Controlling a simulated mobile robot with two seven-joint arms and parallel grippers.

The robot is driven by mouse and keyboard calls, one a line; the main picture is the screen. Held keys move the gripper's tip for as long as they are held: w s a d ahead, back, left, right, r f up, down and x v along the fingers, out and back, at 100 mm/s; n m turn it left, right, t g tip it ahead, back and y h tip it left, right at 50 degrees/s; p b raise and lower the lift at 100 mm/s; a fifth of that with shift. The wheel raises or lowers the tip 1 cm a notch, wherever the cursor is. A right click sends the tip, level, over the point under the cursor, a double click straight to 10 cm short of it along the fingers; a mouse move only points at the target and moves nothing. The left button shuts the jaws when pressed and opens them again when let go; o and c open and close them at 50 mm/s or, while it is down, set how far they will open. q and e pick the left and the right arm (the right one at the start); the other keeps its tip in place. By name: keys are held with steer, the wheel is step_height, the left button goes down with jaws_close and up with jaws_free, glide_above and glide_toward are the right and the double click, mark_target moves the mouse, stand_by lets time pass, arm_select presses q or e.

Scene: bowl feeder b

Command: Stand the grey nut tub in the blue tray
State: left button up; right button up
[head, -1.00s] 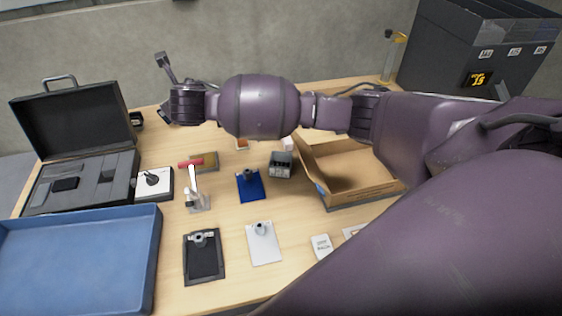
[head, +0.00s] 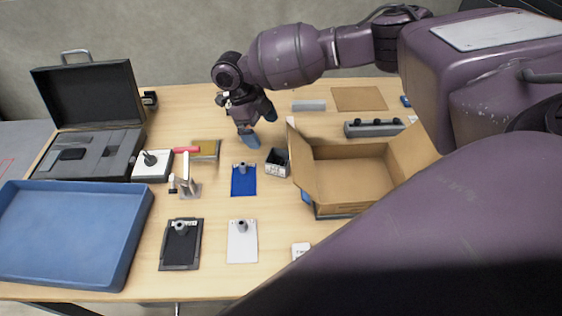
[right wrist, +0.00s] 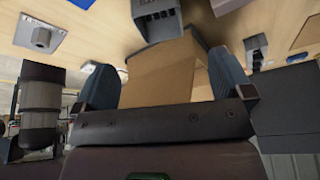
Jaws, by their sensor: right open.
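The grey nut tub (head: 277,162) is a small dark open container standing on the table, just left of the cardboard box. Its contents are too small to make out. It also shows at the top of the right wrist view (right wrist: 154,22), ahead of my fingers. The blue tray (head: 70,235) is wide, shallow and empty at the front left. My right gripper (head: 260,127) points down, behind and slightly left of the tub. Its blue fingers are apart, with nothing held between them. My left gripper is not in view.
The open cardboard box (head: 350,178) stands close to the tub's right. An open black case (head: 90,95) stands behind the tray.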

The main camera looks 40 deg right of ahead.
mark_target(278, 157)
steer(key=shift+n, duration=0.4)
steer(key=x, duration=0.5)
steer(key=shift+s, duration=0.15)
steer(key=shift+x, duration=2.8)
steer(key=shift+c, duration=0.3)
steer(key=c, duration=1)
